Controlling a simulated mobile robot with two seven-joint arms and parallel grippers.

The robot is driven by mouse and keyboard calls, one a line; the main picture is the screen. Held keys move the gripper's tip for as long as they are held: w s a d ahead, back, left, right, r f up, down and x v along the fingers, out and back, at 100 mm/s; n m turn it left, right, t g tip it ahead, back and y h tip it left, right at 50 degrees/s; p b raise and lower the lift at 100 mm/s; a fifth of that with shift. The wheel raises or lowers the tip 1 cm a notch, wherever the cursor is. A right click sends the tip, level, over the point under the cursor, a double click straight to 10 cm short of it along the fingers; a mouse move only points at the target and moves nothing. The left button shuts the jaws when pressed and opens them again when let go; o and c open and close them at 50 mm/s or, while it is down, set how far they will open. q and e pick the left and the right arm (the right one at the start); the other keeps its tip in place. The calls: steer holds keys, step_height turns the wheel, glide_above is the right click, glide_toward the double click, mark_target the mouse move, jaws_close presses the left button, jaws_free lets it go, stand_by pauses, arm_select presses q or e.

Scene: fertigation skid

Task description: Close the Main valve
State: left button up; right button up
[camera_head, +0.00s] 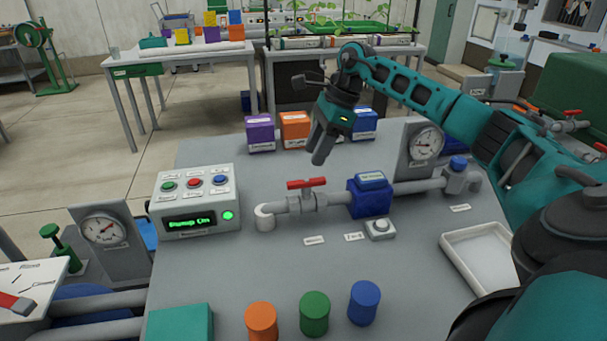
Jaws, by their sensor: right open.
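The valve with a red handle (306,183) sits on the grey pipe in the middle of the skid top. Its handle lies roughly along the pipe. A small label (314,241) is on the surface in front of it, and its text is too small to read surely. My right gripper (319,160) hangs just above and behind the red handle in the picture, fingers pointing down. It is open and empty, and seems apart from the handle. My left gripper is out of view.
A control box (194,200) with a lit green display stands to the left. A blue block (370,198) and a gauge (425,143) are to the right of the valve. Coloured cylinders (314,314) stand in front. A white tray (484,258) is at the right. Boxes (295,130) stand behind.

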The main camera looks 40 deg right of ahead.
mark_target(301, 182)
steer(key=x, duration=0.7)
steer(key=shift+w+a+f, duration=0.1)
steer(key=shift+f, duration=0.05)
steer(key=shift+c, duration=0.4)
jaws_close()
